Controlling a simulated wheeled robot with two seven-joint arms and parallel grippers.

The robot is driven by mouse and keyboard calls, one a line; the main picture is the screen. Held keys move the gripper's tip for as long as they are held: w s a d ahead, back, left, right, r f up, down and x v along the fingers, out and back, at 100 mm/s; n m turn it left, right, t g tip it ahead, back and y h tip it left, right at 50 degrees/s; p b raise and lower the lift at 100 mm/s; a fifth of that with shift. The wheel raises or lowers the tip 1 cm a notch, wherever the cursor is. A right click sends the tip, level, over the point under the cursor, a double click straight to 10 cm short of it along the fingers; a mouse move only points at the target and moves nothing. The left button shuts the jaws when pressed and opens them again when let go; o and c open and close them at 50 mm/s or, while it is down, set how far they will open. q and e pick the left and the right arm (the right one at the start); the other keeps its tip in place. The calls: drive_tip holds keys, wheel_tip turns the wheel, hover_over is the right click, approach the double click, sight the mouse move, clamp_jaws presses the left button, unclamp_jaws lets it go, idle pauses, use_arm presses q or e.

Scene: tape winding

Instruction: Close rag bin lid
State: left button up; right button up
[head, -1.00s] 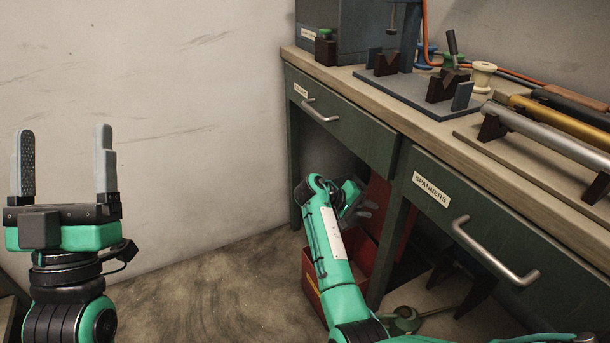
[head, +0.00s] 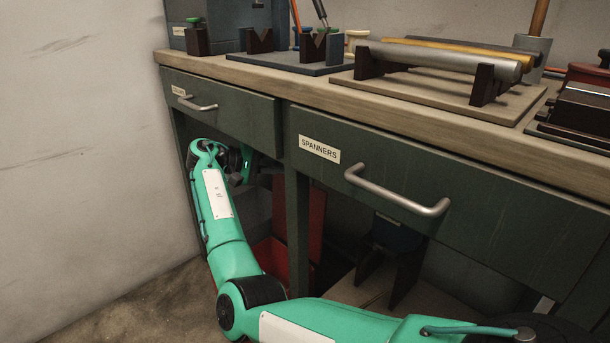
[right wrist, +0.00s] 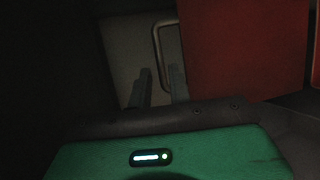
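The red rag bin (head: 272,256) stands on the floor under the bench, partly hidden by my right arm and a bench leg. A red panel (head: 313,215), which looks like its lid, stands raised at its right; a large red panel (right wrist: 245,50) also fills the upper right of the dark right wrist view. My right gripper (right wrist: 160,85) is under the bench, left of that panel and apart from it in the picture. Its two fingers show a gap with nothing clearly held. In the head view the drawer front and shadow hide its fingertips. My left gripper is out of view.
The bench's drawers, with handles (head: 398,190) and a SPANNERS label (head: 320,149), overhang my right arm. A bench leg (head: 297,235) stands close to the bin. A grey surface with a metal handle (right wrist: 156,45) lies beyond the fingers.

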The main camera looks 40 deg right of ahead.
drive_tip(key=b+x, duration=0.4)
drive_tip(key=x, duration=0.4)
drive_tip(key=shift+d, duration=0.2)
drive_tip(key=shift+f, duration=0.15)
clamp_jaws()
